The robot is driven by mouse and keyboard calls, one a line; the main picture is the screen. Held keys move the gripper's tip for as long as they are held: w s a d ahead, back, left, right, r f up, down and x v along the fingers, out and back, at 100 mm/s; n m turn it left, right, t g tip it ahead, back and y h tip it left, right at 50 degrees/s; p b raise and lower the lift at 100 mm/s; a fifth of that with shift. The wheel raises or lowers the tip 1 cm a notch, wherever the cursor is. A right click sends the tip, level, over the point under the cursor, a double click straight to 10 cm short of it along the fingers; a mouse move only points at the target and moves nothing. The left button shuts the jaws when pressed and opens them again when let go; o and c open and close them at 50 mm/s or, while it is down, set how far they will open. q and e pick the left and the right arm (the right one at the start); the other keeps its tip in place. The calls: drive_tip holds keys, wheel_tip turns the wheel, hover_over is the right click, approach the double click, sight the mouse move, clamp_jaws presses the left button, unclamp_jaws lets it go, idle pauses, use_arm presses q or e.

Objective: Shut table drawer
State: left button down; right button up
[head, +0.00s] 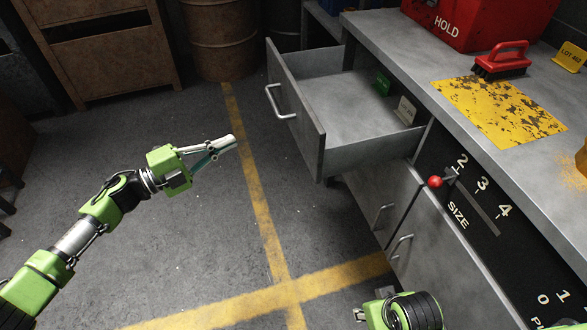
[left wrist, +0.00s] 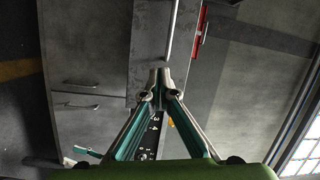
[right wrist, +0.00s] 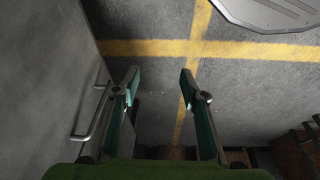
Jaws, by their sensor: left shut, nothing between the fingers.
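The table drawer (head: 310,122) is pulled well out of the grey metal table (head: 390,45) in the head view. Its bar handle (head: 278,104) is on the front panel. A green item (head: 382,84) and a pale card (head: 406,109) show at the drawer's back. My left gripper (head: 234,141) is shut and empty, in front of the drawer and apart from the handle.
A red HOLD box (head: 470,22), a brush (head: 502,60) and a yellow plate (head: 500,110) are on the tabletop. A barrel (head: 218,38) stands behind. The floor before the drawer is clear.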

use_arm(q)
drive_tip(key=s+d+m+g+h+b, duration=0.1)
drive_tip(key=s+d+m+g+b, duration=0.15)
drive_tip(key=s+m+g, duration=0.25)
drive_tip(key=b, duration=0.1)
approach(306, 142)
drive_tip(key=shift+m, duration=0.4)
drive_tip(key=x, duration=0.5)
drive_tip(key=shift+w+d+f, duration=0.15)
drive_tip(key=shift+d, duration=0.2)
drive_tip(key=shift+w+d, duration=0.15)
drive_tip(key=shift+d, duration=0.5)
use_arm(e)
drive_tip(key=shift+s+r+t, duration=0.2)
drive_tip(key=shift+r, duration=0.4)
drive_tip(key=shift+s+r+t, duration=0.15)
drive_tip(key=shift+r+t, duration=0.05)
drive_tip(key=shift+r, duration=0.35)
drive_tip(key=shift+d, duration=0.1)
